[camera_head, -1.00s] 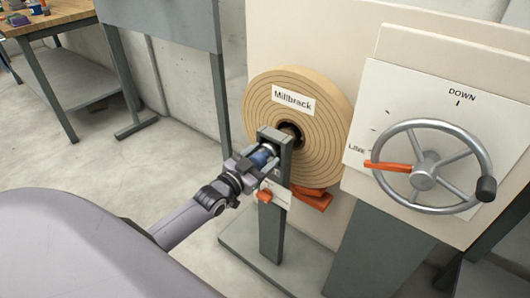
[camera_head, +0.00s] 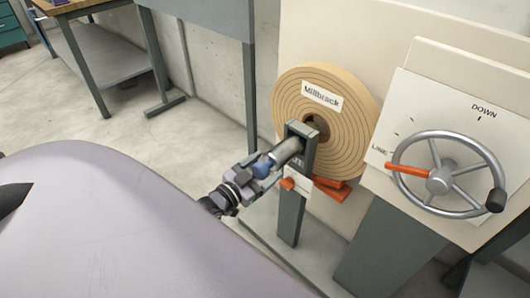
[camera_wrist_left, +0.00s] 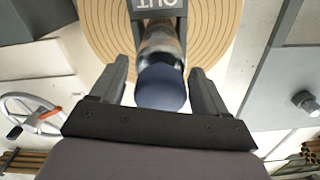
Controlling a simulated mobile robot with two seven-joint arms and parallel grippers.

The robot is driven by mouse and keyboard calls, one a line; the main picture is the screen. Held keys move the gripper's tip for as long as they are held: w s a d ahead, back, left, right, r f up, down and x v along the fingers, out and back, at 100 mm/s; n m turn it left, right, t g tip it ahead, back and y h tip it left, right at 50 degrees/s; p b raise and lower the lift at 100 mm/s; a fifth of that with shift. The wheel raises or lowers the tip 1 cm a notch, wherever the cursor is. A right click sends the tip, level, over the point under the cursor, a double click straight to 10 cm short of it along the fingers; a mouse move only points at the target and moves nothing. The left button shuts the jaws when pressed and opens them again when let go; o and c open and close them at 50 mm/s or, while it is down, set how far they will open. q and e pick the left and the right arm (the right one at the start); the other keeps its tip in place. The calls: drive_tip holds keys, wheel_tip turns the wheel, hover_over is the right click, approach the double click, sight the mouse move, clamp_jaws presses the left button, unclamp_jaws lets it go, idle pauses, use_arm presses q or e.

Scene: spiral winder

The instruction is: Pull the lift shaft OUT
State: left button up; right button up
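The lift shaft (camera_head: 288,150) is a grey metal cylinder with a blue end. It sticks out of the top of a grey post (camera_head: 290,218) toward my left gripper (camera_head: 259,168). An upside-down OUT mark (camera_wrist_left: 158,4) is on the post. My right gripper is not in view.
A handwheel (camera_head: 440,182) with a dark knob and an orange pointer stands on a panel marked LINE and DOWN at the right. Orange pieces (camera_head: 332,190) lie under the roll. A bench stands at the back left, with open floor (camera_head: 100,150) before it.

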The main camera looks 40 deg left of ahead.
use_arm(q)
drive_tip(key=shift+r, duration=0.1)
drive_tip(key=shift+s+a+p, duration=0.15)
drive_tip(key=shift+s+p, duration=0.1)
drive_tip(key=shift+s, duration=1.55)
drive_tip(key=shift+s+a+p, duration=0.1)
drive_tip(key=shift+s+p, duration=0.15)
drive_tip(key=shift+s, duration=1.5)
